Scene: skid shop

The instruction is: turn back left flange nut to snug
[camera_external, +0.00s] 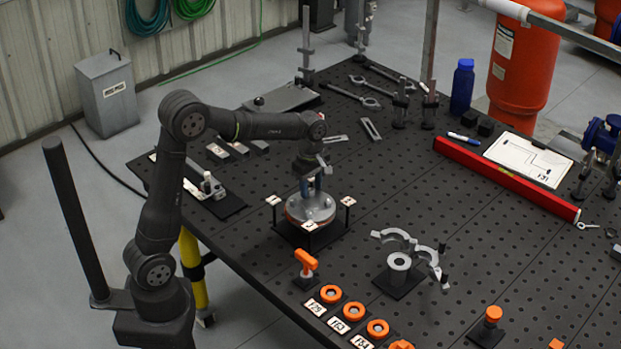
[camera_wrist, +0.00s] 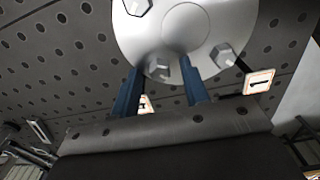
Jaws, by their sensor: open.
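The round grey flange (camera_external: 318,207) sits on a dark square stand, with small white marked tags on posts at the stand's corners. It also fills the top of the wrist view (camera_wrist: 190,25), with three hex nuts showing: one at the upper left (camera_wrist: 137,6), one at the right (camera_wrist: 223,54) and one at the near edge (camera_wrist: 159,71). My gripper (camera_external: 314,184) points down over the flange's far side. In the wrist view its blue fingers (camera_wrist: 160,72) are apart, with the near-edge nut appearing between their tips. Contact with that nut cannot be told.
A grey clamp (camera_external: 398,264) stands to the right. A red level (camera_external: 505,180) lies farther right. Perforated tabletop between them is mostly clear.

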